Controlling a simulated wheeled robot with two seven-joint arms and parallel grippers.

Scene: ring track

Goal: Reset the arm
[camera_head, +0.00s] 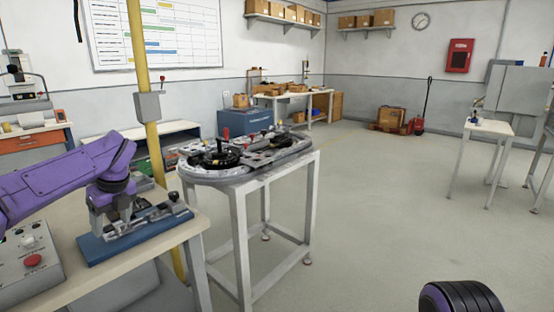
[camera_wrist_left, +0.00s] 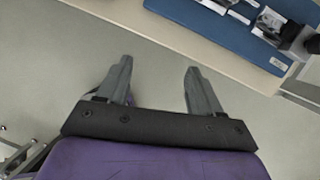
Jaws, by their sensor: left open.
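My left arm (camera_head: 60,178) is purple and reaches in from the left in the head view. It bends down at the wrist, and my left gripper (camera_head: 117,208) shows low in front of the blue plate fixture (camera_head: 100,249) on the bench. In the left wrist view, my left gripper (camera_wrist_left: 157,68) has its two grey fingers wide apart with nothing between them. Pale floor shows between the fingers. The blue plate (camera_wrist_left: 222,22) lies at the upper right, apart from the fingers. Only a purple and black part of my right arm (camera_head: 460,298) shows; its gripper is out of frame.
The near bench (camera_head: 185,228) holds a control box (camera_head: 30,262) with a red button. A white-legged table (camera_head: 240,240) with an oval ring track (camera_head: 205,176) stands beyond it. A yellow post (camera_head: 143,60) rises behind the bench. The floor at centre right is clear.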

